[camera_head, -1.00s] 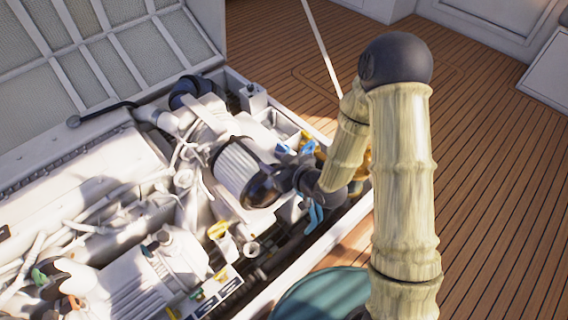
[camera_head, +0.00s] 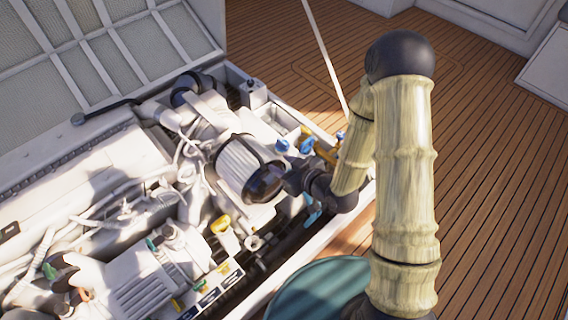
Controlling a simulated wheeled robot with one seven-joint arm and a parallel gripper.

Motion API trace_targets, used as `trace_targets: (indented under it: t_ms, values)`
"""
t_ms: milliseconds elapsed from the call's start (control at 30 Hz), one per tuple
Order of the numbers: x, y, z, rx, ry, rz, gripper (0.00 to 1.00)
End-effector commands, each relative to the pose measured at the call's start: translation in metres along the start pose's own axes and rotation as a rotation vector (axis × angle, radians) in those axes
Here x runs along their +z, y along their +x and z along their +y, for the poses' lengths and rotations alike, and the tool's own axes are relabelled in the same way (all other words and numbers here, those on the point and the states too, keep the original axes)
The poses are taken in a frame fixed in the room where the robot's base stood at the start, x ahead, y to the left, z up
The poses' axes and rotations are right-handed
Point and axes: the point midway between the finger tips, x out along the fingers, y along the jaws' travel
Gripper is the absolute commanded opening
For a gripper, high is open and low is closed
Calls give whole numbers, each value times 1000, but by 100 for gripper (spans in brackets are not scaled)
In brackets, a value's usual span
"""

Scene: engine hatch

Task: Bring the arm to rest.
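My arm, in bamboo-like segments with dark joints, stands at the right of the head view and bends down toward the open engine hatch. My gripper (camera_head: 292,180) is at the arm's dark end, beside a white ribbed cylinder with a dark end cap (camera_head: 245,168) on the engine. The gripper is small and partly hidden by the wrist. Its fingers do not show clearly, so I cannot tell whether it touches the cylinder or holds anything.
The white engine (camera_head: 140,275) fills the hatch at left, with hoses, yellow and blue handles. The raised hatch lid (camera_head: 110,50) stands behind it. A thin pole (camera_head: 325,55) rises at the hatch's far corner. Wooden deck (camera_head: 495,190) at right is clear.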

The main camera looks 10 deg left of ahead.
Motion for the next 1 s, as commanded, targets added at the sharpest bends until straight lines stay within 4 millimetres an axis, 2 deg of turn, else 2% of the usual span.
trace_targets:
  t_ms: [467,667,867,1000]
  values:
    - [0,0,1,2,-1,-4,40]
    - [0,-9,20,48,-12,-102,40]
    - [2,-42,59,171,17,-315,40]
    - [2,-75,82,271,83,-458,40]
